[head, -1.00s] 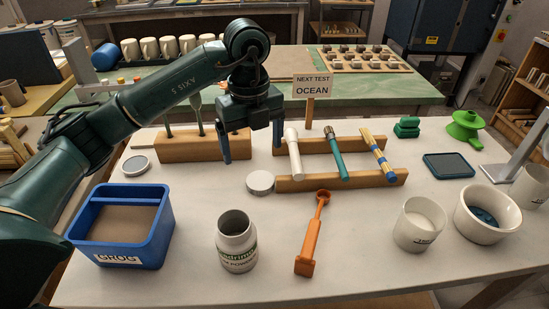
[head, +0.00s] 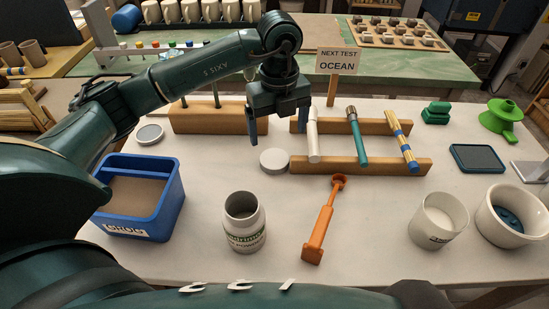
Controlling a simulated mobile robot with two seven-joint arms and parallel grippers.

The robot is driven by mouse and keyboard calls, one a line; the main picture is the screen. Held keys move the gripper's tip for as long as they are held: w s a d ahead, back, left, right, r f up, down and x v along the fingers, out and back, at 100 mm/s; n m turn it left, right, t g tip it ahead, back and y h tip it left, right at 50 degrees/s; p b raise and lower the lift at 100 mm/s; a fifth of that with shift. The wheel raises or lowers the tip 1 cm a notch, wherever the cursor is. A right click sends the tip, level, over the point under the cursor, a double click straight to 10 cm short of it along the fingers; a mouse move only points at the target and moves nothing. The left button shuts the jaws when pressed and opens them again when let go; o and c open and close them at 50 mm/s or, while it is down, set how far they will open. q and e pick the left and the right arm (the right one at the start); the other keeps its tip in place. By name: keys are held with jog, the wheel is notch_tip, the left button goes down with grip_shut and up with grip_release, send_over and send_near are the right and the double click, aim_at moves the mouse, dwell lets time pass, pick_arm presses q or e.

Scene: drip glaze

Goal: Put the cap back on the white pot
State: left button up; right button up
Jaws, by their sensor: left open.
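The white pot (head: 245,236) stands upright and open-topped near the front of the table, with a green and dark label. A round white cap (head: 274,162) lies flat on the table behind the pot, beside the left end of the wooden brush rack. My left gripper (head: 278,136) points down with its fingers apart and nothing between them. It hangs just behind and above the cap in the picture; its exact height is hard to tell. My right gripper is not in view.
An orange tool (head: 319,228) lies right of the pot. A blue grog bin (head: 172,205) stands left. The wooden rack (head: 372,166) holds several tools. A white cup (head: 437,222) and a white bowl (head: 512,220) stand right. The table between pot and cap is clear.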

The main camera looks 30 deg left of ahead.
aim_at(275, 158)
pick_arm(q)
jog(key=shift+f, duration=1.55)
jog(key=f, duration=0.3)
jog(key=f+p, duration=0.1)
jog(key=shift+s+a+f, duration=0.15)
jog(key=shift+a, duration=0.25)
jog(key=shift+f, duration=0.45)
jog(key=shift+c, duration=0.5)
jog(key=c, duration=1)
jog(key=shift+o, duration=0.2)
jog(key=shift+r, duration=0.1)
